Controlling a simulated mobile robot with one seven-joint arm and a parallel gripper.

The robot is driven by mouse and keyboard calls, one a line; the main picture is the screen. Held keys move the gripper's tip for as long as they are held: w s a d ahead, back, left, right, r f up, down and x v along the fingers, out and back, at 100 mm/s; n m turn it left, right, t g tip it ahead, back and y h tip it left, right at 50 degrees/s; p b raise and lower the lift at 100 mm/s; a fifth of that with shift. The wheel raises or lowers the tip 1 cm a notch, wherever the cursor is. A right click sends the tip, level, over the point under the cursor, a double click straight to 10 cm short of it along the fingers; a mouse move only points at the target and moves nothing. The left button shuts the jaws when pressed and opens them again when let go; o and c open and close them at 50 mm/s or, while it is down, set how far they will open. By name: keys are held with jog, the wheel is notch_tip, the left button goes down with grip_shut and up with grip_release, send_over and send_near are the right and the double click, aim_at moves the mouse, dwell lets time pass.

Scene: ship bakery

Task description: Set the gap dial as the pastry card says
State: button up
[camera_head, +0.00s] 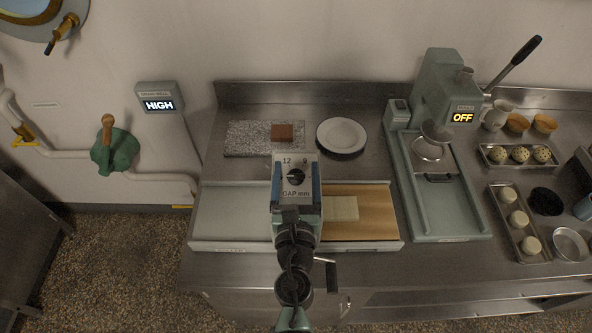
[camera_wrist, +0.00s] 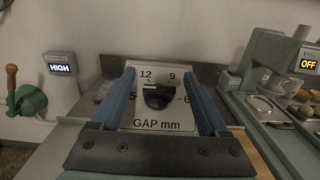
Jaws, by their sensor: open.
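The gap dial (camera_wrist: 158,96) is a black knob on a pale plate marked "GAP mm". The numbers 12, 9 and 6 show around it, and a partly hidden number ending in 5 is at lower left. A white mark shows at the knob's upper left; its exact setting is unclear. The dial also shows in the head view (camera_head: 296,177). My gripper (camera_wrist: 161,76) is open, its blue fingers on either side of the dial, apart from the knob and empty. I cannot make out a pastry card in either view.
The dial's machine has a pale left bed (camera_head: 232,212) and a brown right bed (camera_head: 375,212) with a cream dough slab (camera_head: 341,208). Behind are a stone slab (camera_head: 250,139) and white plate (camera_head: 342,135). A green press (camera_head: 440,90) reads OFF; a wall box (camera_head: 159,97) reads HIGH.

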grip_shut()
dwell(0.5)
